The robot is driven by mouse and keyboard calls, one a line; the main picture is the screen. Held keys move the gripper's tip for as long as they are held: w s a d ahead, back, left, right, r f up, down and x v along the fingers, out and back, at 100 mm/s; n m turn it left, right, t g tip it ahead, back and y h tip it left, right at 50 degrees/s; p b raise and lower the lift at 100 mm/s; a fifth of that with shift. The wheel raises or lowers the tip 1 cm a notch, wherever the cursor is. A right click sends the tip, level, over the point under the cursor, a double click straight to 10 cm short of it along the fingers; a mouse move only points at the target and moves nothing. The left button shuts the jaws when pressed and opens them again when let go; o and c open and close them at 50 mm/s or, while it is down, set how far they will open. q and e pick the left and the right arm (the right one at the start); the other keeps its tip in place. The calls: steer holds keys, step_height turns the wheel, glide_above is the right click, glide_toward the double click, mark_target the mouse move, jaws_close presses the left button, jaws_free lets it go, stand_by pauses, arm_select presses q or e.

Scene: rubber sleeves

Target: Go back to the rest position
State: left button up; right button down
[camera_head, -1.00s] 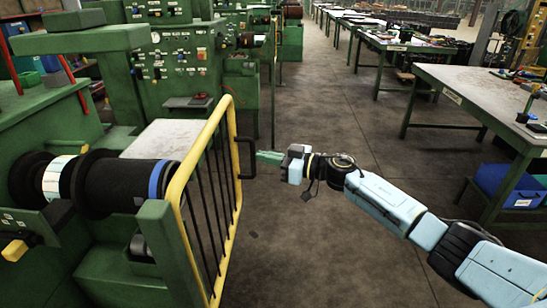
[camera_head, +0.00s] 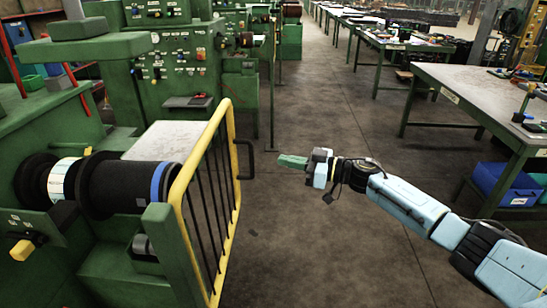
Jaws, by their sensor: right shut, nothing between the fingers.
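My right arm comes in from the lower right. My right gripper (camera_head: 291,161) has green fingers that are closed together with nothing held. It hangs in free air over the aisle, right of the black handle (camera_head: 244,160) on the yellow-framed gate (camera_head: 229,128), with a clear gap between them. The gate stands in front of the machine's black roller (camera_head: 118,186) with its blue band. My left arm and gripper do not show.
The green machine (camera_head: 90,50) fills the left side. A green workbench (camera_head: 470,90) with a blue bin (camera_head: 505,182) under it stands at the right. The aisle floor (camera_head: 320,110) between them is clear.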

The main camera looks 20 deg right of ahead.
steer(key=w+v, duration=0.1)
steer(key=v, duration=0.6)
steer(key=s+d+f+m+t+h, duration=0.1)
steer(key=d+f+m+h, duration=0.15)
steer(key=f, duration=0.65)
steer(key=s+d+f+m+t+h, duration=0.1)
steer(key=f+m+t+h, duration=0.2)
steer(key=f, duration=0.6)
steer(key=s+f+m+g+h, duration=0.1)
steer(key=s+f+g+h, duration=0.2)
steer(key=s+f, duration=0.6)
steer(key=s+f+m+g+h, duration=0.15)
steer(key=s+f+h, duration=0.3)
steer(key=f, duration=0.75)
steer(key=s+a+f+g, duration=0.3)
steer(key=s+a+f, duration=0.1)
steer(key=s, duration=0.8)
steer(key=s+a+f+g, duration=0.3)
steer(key=s+f, duration=0.4)
steer(key=s, duration=0.5)
steer(key=s+a+f+n+g, duration=0.1)
steer(key=s+a+f+g, duration=0.3)
steer(key=s, duration=0.8)
step_height(320, 180, down, 2)
steer(key=shift+s+a+f+g, duration=0.1)
steer(key=shift+s+a+g, duration=0.05)
steer(key=shift+a+g, duration=0.2)
